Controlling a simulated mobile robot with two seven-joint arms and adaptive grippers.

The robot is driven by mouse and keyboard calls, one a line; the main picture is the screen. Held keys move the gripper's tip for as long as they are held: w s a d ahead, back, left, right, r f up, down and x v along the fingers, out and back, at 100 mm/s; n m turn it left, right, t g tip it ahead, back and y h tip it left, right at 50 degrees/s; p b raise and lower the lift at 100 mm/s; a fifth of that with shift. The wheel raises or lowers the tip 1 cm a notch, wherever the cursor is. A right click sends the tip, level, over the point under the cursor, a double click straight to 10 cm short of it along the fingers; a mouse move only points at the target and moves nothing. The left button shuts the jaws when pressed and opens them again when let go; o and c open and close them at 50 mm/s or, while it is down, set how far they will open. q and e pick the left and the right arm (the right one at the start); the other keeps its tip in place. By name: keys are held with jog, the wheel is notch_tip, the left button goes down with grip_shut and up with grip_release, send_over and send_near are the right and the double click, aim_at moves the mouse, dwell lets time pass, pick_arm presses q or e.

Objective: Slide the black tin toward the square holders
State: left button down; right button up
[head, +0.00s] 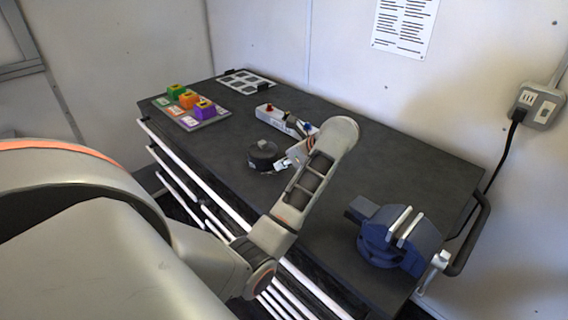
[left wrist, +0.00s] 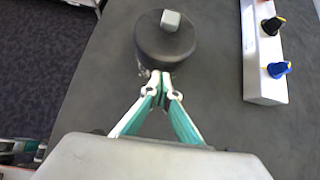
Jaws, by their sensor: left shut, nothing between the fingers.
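The black tin (head: 263,154) is a low round tin with a small grey knob on its lid. It stands upright on the dark workbench, left of my left gripper (head: 284,163) in the head view. In the left wrist view the tin (left wrist: 165,44) is straight ahead of the shut fingertips (left wrist: 160,76), which are at its near side and seem to touch it. The fingers hold nothing.
A white control box (head: 283,120) with coloured knobs stands just behind the tin; it also shows in the left wrist view (left wrist: 262,60). A tray (head: 200,122) with green, orange and purple blocks lies at the left edge. A blue vise (head: 399,236) is at the right.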

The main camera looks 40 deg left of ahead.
aim_at(270, 153)
pick_arm(q)
jog(key=shift+a, duration=0.2)
pick_arm(e)
jog(key=shift+s+f, duration=0.15)
jog(key=shift+f, duration=0.2)
pick_arm(q)
jog(key=a+b, duration=0.1)
jog(key=a, duration=0.1)
jog(key=a+b, duration=0.3)
jog(key=a, duration=0.1)
jog(key=shift+w+a+f+b, duration=0.1)
jog(key=shift+a+f+b, duration=0.2)
jog(key=shift+b, duration=0.1)
jog(key=a+b, duration=0.5)
jog(key=a, duration=0.5)
jog(key=shift+w+a, duration=0.1)
jog(key=shift+w, duration=0.1)
jog(key=a+b, duration=0.1)
jog(key=a, duration=0.2)
jog(key=shift+r, duration=0.15)
jog(key=shift+a, duration=0.25)
jog(key=shift+a+r, duration=0.1)
jog(key=shift+r, duration=0.1)
pick_arm(e)
notch_tip(270, 153, down, 8)
jog(key=shift+w+a, duration=0.4)
jog(key=shift+a, duration=0.05)
